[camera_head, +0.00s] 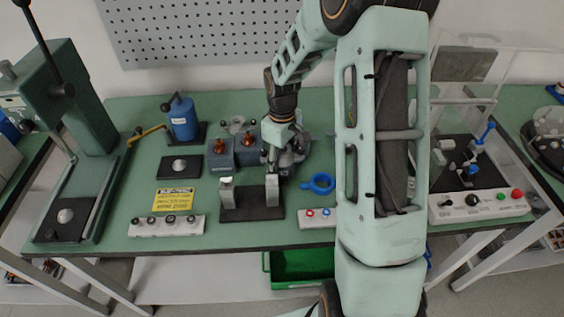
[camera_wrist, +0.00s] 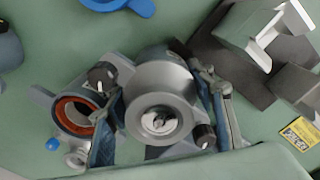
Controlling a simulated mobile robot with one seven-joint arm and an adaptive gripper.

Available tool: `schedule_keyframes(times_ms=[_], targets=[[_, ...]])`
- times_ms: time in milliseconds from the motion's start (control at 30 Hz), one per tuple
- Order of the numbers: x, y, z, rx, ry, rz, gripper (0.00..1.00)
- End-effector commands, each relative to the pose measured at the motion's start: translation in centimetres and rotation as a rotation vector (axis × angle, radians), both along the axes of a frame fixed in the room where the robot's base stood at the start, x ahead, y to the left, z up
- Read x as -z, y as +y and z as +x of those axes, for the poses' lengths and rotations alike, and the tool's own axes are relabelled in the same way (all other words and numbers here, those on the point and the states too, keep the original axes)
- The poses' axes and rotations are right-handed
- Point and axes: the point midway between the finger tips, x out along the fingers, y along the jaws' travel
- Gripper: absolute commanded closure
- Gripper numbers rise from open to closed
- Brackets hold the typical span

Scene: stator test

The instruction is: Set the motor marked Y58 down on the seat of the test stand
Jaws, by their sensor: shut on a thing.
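My gripper (camera_head: 279,146) is shut on a grey round motor (camera_wrist: 160,95), whose shaft end faces the wrist camera. In the wrist view my gripper's two fingers (camera_wrist: 160,122) stand on either side of the motor. I cannot read a Y58 mark on it. A likely test stand (camera_head: 478,205) stands at the right, with a clear guard, a dark bed and a white control panel with red and green buttons. It is well apart from my gripper, and my arm partly hides the space between. Its seat is not clearly discernible.
A dark base with two metal blocks (camera_head: 238,213) lies just left of my gripper. A housing with an orange ring (camera_wrist: 75,113) is close beside the held motor. A blue ring (camera_head: 319,183), blue-grey boxes (camera_head: 222,154) and a green press (camera_head: 82,110) share the bench.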

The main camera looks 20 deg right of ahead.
Motion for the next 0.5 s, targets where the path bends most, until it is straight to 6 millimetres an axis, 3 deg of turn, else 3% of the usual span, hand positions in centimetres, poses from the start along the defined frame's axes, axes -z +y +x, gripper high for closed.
schedule_keyframes(times_ms=[300,333,400,500], targets=[[0.25,0.03,0.09,-0.001,-0.003,0.0,1.0],[0.28,0.02,0.01,-0.001,0.0,0.0,0.48],[0.24,0.02,0.0,-0.001,0.0,0.0,0.43],[0.23,0.02,0.0,-0.001,0.0,0.0,0.43]])
